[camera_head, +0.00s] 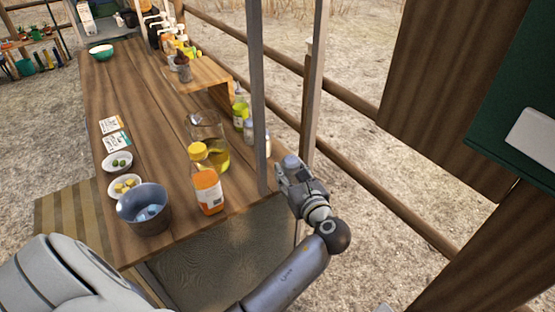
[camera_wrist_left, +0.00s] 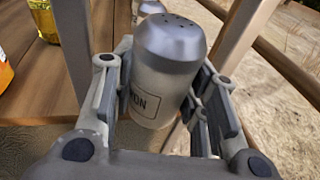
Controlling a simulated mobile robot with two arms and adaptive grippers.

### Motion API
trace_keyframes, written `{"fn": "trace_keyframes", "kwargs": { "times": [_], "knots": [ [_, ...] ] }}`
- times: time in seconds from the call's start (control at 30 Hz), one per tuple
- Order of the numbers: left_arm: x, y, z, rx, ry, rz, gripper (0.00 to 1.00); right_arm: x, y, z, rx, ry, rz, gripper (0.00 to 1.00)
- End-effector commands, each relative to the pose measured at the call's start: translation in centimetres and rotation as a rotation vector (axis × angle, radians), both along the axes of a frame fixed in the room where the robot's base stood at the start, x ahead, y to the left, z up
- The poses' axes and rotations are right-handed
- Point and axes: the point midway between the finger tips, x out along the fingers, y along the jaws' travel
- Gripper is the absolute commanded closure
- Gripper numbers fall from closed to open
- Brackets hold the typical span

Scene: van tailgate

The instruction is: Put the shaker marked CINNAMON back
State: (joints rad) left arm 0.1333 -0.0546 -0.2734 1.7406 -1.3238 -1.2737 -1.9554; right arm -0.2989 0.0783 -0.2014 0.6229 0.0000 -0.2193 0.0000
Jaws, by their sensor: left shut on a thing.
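My left gripper (camera_head: 288,172) is shut on a shaker with a grey perforated cap (camera_head: 291,161). In the left wrist view, the held shaker (camera_wrist_left: 160,75) stands roughly upright between the fingers. Its label (camera_wrist_left: 143,103) shows only the ending "ON"; the rest is hidden by a finger. The gripper is just right of a metal post, beyond the right edge of the wooden counter (camera_head: 150,85). Another shaker (camera_head: 248,131) stands on the counter left of the post, and its top also shows in the left wrist view (camera_wrist_left: 151,7). My right gripper is not in view.
The upright post (camera_head: 259,100) stands between my left gripper and the counter. A raised wooden shelf (camera_head: 205,75) is further back.

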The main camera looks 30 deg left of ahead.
Motion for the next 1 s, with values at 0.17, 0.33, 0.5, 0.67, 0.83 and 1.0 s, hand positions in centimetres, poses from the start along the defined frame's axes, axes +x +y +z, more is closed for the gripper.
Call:
{"fn": "trace_keyframes", "kwargs": {
  "times": [0.17, 0.33, 0.5, 0.67, 0.83, 1.0],
  "knots": [
    [3.0, 4.1, 0.3, 0.003, -0.002, 0.002, 0.85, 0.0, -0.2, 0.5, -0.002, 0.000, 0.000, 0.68],
    [5.1, 6.9, 0.1, 0.001, -0.002, 0.001, 0.85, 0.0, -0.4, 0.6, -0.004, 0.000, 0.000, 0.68],
    [6.0, 8.1, -0.1, 0.000, 0.000, -0.001, 0.85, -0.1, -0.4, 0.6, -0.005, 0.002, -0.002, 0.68],
    [6.0, 8.1, -2.1, -0.001, 0.004, -0.002, 0.85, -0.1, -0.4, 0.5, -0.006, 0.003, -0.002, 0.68],
    [6.0, 8.1, -3.5, 0.000, 0.000, -0.002, 0.85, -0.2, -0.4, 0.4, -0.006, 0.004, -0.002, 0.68],
    [6.0, 8.0, -3.5, -0.001, -0.001, -0.002, 0.85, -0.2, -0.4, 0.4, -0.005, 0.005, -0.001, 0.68]
  ]
}}
